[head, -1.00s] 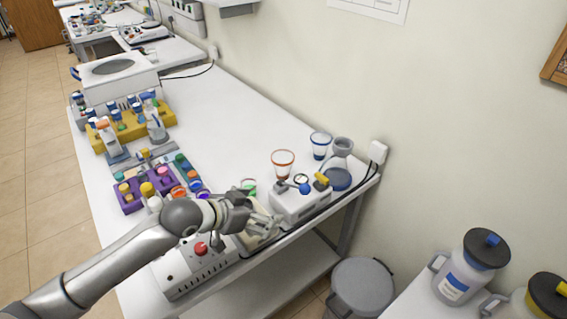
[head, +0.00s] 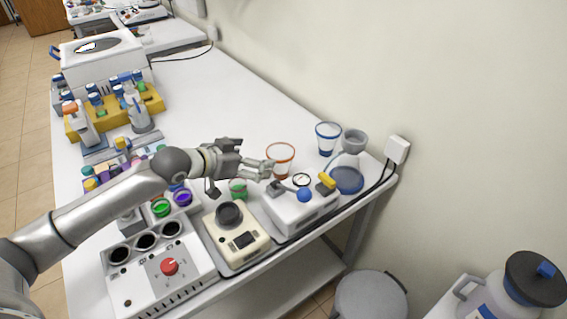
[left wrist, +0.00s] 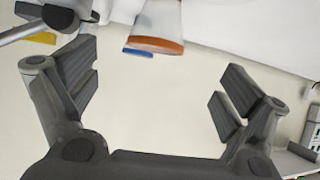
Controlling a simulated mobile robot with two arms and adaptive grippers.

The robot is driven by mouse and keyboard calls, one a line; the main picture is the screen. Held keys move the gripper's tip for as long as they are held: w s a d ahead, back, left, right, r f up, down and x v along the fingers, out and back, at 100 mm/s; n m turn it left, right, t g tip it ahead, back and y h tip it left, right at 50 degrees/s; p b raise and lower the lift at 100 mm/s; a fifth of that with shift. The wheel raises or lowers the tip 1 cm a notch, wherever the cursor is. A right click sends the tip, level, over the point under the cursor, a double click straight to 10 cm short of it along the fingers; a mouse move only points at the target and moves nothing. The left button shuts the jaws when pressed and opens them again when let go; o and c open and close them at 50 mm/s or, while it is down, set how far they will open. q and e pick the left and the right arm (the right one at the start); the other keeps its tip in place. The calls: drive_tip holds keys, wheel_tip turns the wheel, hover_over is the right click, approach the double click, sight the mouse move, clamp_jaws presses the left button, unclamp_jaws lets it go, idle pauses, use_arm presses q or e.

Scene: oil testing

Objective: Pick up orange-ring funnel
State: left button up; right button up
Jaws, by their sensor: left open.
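The orange-ring funnel (head: 283,158), a clear cup-like funnel with an orange rim, stands on the white bench near the wall. It also shows at the top of the left wrist view (left wrist: 158,28), its orange rim toward the gripper. My left gripper (head: 264,169) is at its left side in the head view, overlapping its lower left edge. In the left wrist view my gripper (left wrist: 160,88) is open, with nothing between its fingers; the funnel lies beyond them. The funnel's lower part is partly hidden in the head view. My right gripper is out of view.
A white device (head: 297,213) with a blue knob is in front. A green-ring cup (head: 238,188) and a cream device (head: 236,240) are below my arm.

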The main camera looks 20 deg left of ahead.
sight(279, 153)
use_arm(q)
drive_tip(key=x, duration=0.4)
drive_tip(key=shift+w+d+p, duration=0.25)
drive_tip(key=shift+w+p, duration=0.05)
drive_tip(key=shift+p, duration=0.05)
drive_tip(key=shift+w+d+f, duration=0.1)
drive_tip(key=shift+w+f, duration=0.15)
drive_tip(key=shift+w+d, duration=0.2)
drive_tip(key=shift+w, duration=0.2)
drive_tip(key=shift+p+x, duration=0.7)
drive_tip(key=shift+x, duration=1.55)
drive_tip(key=shift+d+r, duration=0.15)
drive_tip(key=shift+r, duration=0.05)
drive_tip(key=c, duration=1.2)
